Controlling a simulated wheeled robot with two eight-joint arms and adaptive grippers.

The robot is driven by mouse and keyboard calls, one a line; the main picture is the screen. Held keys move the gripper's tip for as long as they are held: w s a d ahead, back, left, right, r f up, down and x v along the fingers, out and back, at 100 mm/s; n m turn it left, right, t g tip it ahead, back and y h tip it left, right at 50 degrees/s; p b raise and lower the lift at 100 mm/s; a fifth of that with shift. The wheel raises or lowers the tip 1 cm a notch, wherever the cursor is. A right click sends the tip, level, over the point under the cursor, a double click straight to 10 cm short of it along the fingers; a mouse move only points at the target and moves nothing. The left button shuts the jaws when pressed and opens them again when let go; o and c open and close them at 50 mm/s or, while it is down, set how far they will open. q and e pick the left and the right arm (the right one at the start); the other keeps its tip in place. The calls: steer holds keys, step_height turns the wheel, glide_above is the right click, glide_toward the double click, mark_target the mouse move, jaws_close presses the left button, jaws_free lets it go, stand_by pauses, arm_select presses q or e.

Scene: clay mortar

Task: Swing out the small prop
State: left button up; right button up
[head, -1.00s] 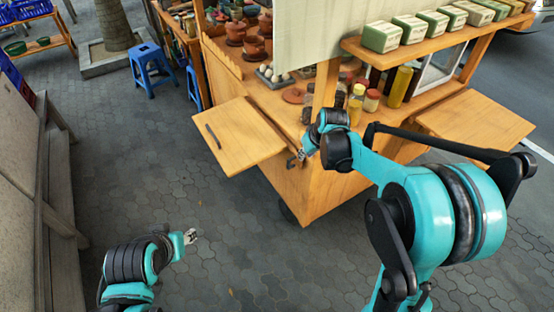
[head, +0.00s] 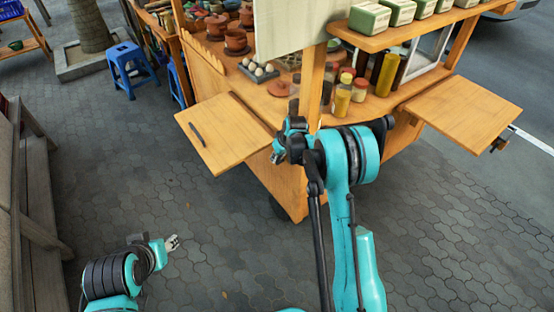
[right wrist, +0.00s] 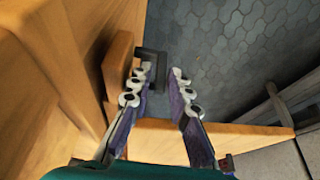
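The small prop appears to be the short wooden piece (right wrist: 117,75) with a black handle (right wrist: 150,68) in the right wrist view, beside the cart's wooden side. My right gripper (right wrist: 165,73) is open there, its fingertips apart at the handle. The left finger overlaps the handle's near part; I cannot tell whether they touch. My left gripper (head: 173,243) is over the paving at lower left, too small to read.
The wooden cart (head: 290,190) carries pots, bottles (head: 342,100) and boxes. Another flap (head: 465,108) sticks out at right. A blue stool (head: 130,68) stands at back left and a bench (head: 40,230) at far left. Paving between bench and cart is clear.

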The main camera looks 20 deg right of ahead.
steer(key=shift+w+f, duration=0.1)
steer(key=shift+f, duration=0.15)
steer(key=shift+c, duration=0.4)
jaws_close()
steer(key=s+a, duration=0.1)
steer(key=a, duration=1)
steer(key=shift+a, duration=0.1)
steer(key=shift+o, duration=0.4)
jaws_free()
